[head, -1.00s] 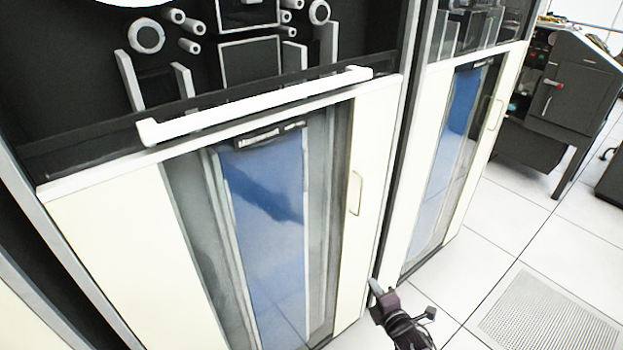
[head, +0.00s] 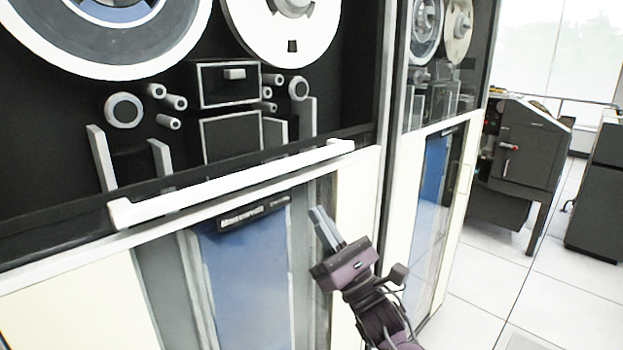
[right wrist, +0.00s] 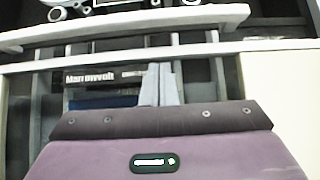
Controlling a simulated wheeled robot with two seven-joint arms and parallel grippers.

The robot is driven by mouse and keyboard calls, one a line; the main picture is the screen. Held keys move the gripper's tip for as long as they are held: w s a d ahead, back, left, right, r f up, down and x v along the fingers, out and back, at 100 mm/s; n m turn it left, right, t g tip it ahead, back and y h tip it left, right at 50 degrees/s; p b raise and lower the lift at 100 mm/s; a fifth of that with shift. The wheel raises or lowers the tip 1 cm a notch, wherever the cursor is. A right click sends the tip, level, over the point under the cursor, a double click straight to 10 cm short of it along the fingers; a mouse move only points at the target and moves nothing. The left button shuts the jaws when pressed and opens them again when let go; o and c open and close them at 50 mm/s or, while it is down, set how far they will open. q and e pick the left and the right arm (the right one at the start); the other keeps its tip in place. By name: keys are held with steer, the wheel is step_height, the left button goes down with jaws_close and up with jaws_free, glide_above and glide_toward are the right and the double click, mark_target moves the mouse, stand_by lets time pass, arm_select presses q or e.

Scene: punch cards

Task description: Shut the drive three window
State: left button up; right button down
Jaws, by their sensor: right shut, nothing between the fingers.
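The near tape drive (head: 350,62) fills the left of the head view; no number shows on it. Its window has a long white handle bar (head: 235,185) low across the front, just above the cream lower door. A narrow strip of dark glass (head: 60,222) shows by the bar, and the reels above look uncovered. My right gripper (head: 318,213) is shut and empty, in front of the lower door, below the bar's right end and apart from it. In the right wrist view its fingers (right wrist: 160,80) point toward the bar (right wrist: 125,28). My left gripper is not in view.
A second tape drive (head: 432,130) stands to the right, its upper bay behind glass. A dark card machine (head: 520,160) stands farther right on the white tiled floor (head: 490,290). Floor between them is clear.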

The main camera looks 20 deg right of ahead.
steer(key=x, duration=0.4)
steer(key=shift+r+p, duration=0.15)
steer(key=shift+p, duration=0.25)
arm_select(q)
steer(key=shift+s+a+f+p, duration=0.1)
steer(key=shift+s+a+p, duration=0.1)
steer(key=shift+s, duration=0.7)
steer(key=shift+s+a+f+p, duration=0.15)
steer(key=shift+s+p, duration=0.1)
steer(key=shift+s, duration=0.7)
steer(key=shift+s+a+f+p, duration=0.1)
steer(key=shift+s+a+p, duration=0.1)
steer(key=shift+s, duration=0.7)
arm_select(e)
steer(key=shift+s+d+r, duration=0.1)
steer(key=shift+s+r, duration=0.05)
steer(key=shift+r, duration=1.5)
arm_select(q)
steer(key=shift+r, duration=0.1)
